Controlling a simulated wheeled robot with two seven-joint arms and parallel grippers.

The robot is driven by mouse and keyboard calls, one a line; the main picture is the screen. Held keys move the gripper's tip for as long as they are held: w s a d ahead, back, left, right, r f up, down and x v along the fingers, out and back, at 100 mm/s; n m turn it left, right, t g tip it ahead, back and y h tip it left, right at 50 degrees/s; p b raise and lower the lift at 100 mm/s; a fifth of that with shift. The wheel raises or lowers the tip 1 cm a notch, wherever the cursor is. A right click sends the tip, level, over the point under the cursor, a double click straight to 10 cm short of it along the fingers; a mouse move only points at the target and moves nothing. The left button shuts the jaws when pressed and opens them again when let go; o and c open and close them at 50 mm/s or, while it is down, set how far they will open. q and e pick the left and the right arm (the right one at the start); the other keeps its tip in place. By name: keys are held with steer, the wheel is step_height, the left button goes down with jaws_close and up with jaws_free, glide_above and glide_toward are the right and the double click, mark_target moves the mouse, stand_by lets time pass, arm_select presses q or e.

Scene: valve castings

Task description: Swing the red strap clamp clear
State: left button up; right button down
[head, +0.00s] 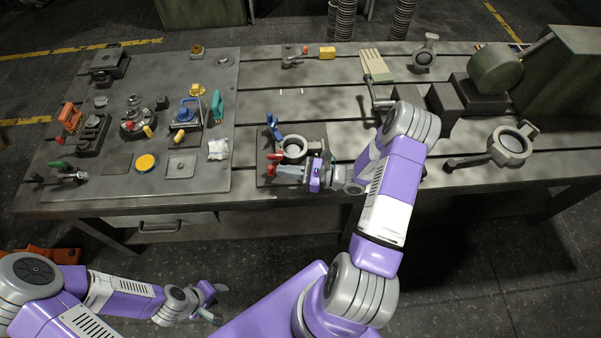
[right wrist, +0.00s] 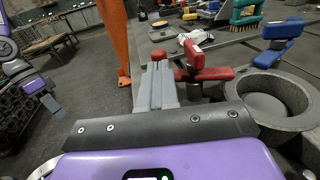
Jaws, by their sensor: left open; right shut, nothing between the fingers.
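The red strap clamp (head: 275,157) sits at the front left of a small fixture plate (head: 264,180) on the table. In the right wrist view, the red strap clamp (right wrist: 208,74) shows just beyond and right of my fingers. A grey ring-shaped valve casting (head: 294,149) lies on the plate; its round bore shows in the right wrist view (right wrist: 270,95). A blue clamp (head: 273,126) stands behind the casting. My right gripper (head: 285,172) is shut and empty beside the red clamp; I cannot tell whether they touch. My left gripper (head: 214,303) is open and empty, off the table's front.
Left of the fixture, a large plate (head: 215,120) carries several tools, a yellow disc (head: 145,163) and a white cloth (head: 218,149). Another casting (head: 510,145) and a dark green machine (head: 497,68) are at right. Slotted table surface behind the fixture is mostly clear.

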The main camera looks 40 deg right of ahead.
arm_select(q)
steer(key=shift+f, duration=0.1)
arm_select(e)
steer(key=shift+w+a, duration=0.25)
